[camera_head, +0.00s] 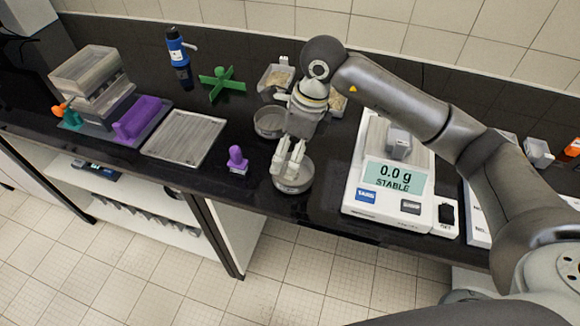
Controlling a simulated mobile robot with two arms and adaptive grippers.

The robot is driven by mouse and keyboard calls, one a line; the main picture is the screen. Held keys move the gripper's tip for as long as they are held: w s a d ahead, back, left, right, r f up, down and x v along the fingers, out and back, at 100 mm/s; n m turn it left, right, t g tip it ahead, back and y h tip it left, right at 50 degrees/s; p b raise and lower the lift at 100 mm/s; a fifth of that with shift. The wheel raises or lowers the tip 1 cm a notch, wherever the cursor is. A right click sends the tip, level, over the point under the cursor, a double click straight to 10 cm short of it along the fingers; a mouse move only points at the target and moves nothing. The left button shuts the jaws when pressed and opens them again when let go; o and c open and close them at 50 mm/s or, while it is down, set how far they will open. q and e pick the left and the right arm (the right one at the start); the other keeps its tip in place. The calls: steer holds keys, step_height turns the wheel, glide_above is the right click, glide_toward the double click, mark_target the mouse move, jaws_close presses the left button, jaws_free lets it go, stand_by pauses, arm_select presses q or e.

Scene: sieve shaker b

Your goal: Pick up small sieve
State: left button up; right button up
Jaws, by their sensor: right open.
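Two round grey sieve-like pans stand on the black bench. One pan (268,123) is farther back, left of my right gripper's wrist. The other pan (294,183) is near the bench's front edge. I cannot tell for sure which one is the small sieve. My right gripper (289,174) points down over the front pan, its fingers open and partly hiding the pan. I cannot tell whether the fingertips touch it. My left gripper is not in view.
A white balance (385,205) reading 0.0 g stands right of the gripper. A purple knobbed tool (236,160), a grey tray (184,138) and a green cross-shaped stand (222,83) are to the left. Containers (276,78) stand behind.

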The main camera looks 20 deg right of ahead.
steer(key=d+h, duration=0.1)
steer(key=d, duration=0.1)
steer(key=p, duration=0.2)
glide_above(297, 177)
step_height(297, 177, down, 5)
steer(key=shift+d, duration=0.15)
steer(key=shift+f, duration=0.25)
steer(key=f, duration=0.1)
steer(key=f+p, duration=0.1)
steer(key=a+f+p, duration=0.1)
steer(key=shift+w+f, duration=0.25)
steer(key=shift+w+a+f, duration=0.1)
steer(key=shift+f, duration=0.4)
steer(key=c, duration=0.8)
